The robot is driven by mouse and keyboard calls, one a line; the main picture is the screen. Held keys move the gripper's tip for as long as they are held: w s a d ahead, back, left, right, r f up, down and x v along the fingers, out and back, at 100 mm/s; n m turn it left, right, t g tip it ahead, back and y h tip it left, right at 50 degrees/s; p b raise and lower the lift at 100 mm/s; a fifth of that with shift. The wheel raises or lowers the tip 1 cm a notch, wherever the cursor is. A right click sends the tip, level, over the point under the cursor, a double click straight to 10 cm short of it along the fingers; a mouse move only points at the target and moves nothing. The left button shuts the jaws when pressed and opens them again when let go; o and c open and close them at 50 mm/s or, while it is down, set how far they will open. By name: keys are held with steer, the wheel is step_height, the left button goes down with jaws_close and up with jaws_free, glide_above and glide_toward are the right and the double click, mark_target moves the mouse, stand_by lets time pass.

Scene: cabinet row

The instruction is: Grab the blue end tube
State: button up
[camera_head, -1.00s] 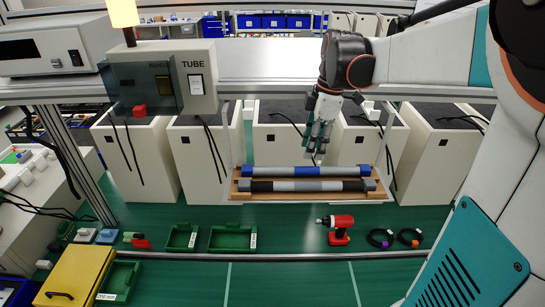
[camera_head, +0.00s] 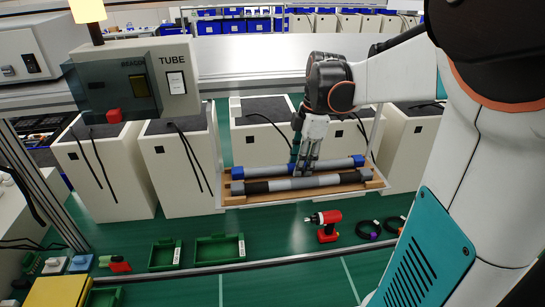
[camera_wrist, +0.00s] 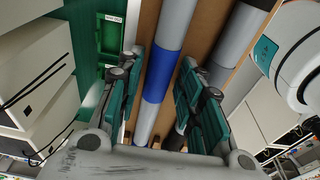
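Two long tubes lie side by side on a wooden rack (camera_head: 228,200). The rear tube (camera_head: 268,170) is grey with blue parts; blue shows at its ends in the head view. In the wrist view a blue band of this tube (camera_wrist: 163,75) lies between grey stretches. The front tube (camera_head: 285,184) is grey with black bands. My gripper (camera_head: 303,170) points down at the rear tube's middle. In the wrist view my gripper (camera_wrist: 161,62) is open, one finger on each side of the rear tube. Whether the fingers touch it is unclear.
White bins (camera_head: 265,133) with black tops stand behind the rack. A red drill (camera_head: 326,226), black rings (camera_head: 368,229) and green trays (camera_head: 220,248) lie on the green surface in front. A TUBE box (camera_head: 135,75) hangs at the left.

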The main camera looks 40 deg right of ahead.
jaws_close()
